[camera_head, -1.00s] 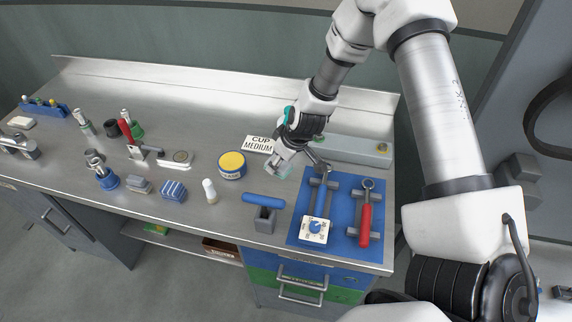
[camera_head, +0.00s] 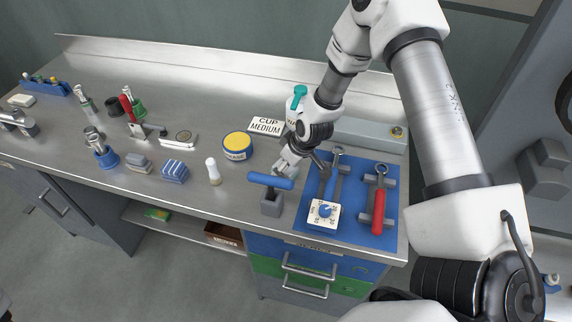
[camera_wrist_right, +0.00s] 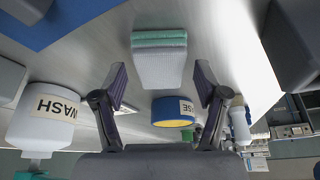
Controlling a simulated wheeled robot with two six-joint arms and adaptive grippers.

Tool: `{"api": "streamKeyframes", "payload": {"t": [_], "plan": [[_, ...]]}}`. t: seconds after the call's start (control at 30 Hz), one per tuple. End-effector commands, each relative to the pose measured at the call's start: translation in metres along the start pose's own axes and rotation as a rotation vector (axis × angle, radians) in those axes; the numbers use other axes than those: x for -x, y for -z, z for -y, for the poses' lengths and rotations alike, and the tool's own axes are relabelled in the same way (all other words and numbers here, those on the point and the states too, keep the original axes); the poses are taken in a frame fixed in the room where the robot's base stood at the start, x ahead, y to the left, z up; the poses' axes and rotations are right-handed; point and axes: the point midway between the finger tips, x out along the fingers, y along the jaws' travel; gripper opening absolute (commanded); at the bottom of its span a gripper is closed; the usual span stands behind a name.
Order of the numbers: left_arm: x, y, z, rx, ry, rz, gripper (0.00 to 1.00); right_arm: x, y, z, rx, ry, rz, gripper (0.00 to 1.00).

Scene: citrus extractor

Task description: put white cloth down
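The white cloth (camera_wrist_right: 160,65) is a folded ribbed block with a green side. In the right wrist view it lies between my right fingertips, with a gap on each side. My right gripper (camera_wrist_right: 160,88) is open around it, not pressing on it. In the head view my right gripper (camera_head: 288,168) points down, low over the steel bench, just behind a blue-topped grey stand (camera_head: 270,203). The cloth is mostly hidden there by the fingers. I cannot tell if its whole underside touches the bench. My left gripper is not in view.
A blue mat (camera_head: 345,228) with tools lies to the right. The bench's back left (camera_head: 180,85) is clear.

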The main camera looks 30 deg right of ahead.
Motion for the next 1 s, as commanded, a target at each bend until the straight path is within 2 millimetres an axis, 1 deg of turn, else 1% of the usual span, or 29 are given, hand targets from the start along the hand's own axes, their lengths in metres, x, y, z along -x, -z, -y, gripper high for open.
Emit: {"api": "streamKeyframes", "payload": {"t": [0.23,0.33,0.37,0.47,0.6,0.7,0.83,0.9,1.0], "plan": [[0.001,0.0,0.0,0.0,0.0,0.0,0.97,0.001,0.0,0.0,0.0,0.0,0.0,0.76],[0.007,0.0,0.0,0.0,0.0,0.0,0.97,0.008,0.003,0.0,0.0,0.0,-0.001,0.76],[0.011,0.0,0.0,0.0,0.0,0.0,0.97,0.013,0.003,0.0,-0.002,0.0,-0.001,0.76],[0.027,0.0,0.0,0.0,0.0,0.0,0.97,0.035,0.005,0.0,-0.003,0.001,-0.002,0.76],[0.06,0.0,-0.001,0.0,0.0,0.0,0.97,0.076,0.006,0.0,-0.006,0.002,-0.001,0.76],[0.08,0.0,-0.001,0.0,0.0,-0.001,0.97,0.101,0.006,0.0,-0.005,0.001,-0.001,0.76],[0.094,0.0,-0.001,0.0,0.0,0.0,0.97,0.12,0.004,0.0,-0.003,0.001,-0.001,0.76],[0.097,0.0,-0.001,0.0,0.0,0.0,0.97,0.124,0.003,0.0,-0.001,0.001,0.0,0.76],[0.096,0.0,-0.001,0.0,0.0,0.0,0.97,0.124,0.001,0.0,0.0,0.0,0.0,0.76]]}}
